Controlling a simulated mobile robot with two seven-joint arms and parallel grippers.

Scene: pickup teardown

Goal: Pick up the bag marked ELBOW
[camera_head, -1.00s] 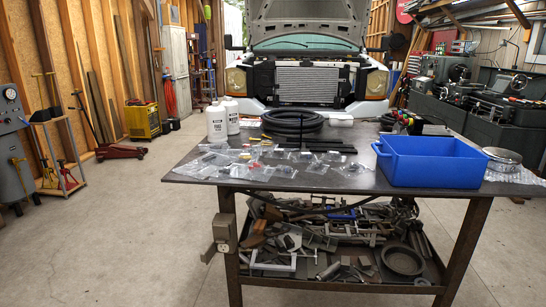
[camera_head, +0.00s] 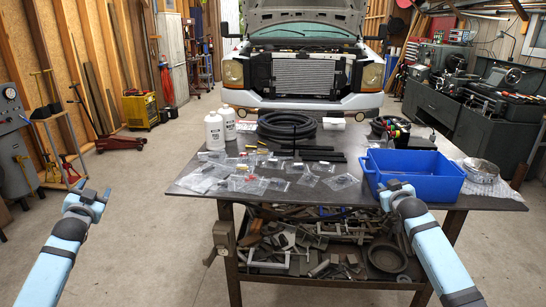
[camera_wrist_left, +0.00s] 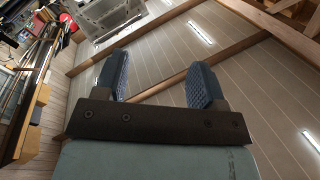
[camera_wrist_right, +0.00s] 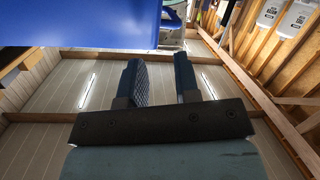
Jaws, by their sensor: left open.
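Several clear plastic bags with small parts (camera_head: 248,184) lie spread on the left and middle of the dark table (camera_head: 330,200). Their markings are too small to read, so I cannot tell which one says ELBOW. My left gripper (camera_head: 99,194) is open and empty, in the air to the left of the table; its spread fingers also show in the left wrist view (camera_wrist_left: 160,82). My right gripper (camera_head: 394,187) is in front of the blue bin at the table's front edge. In the right wrist view (camera_wrist_right: 162,80) its fingers stand apart with nothing between them.
The blue bin (camera_head: 425,172) stands at the table's right. Two white bottles (camera_head: 214,130), a coiled black hose (camera_head: 287,125) and black rods (camera_head: 305,149) lie behind the bags. A lower shelf holds metal parts.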

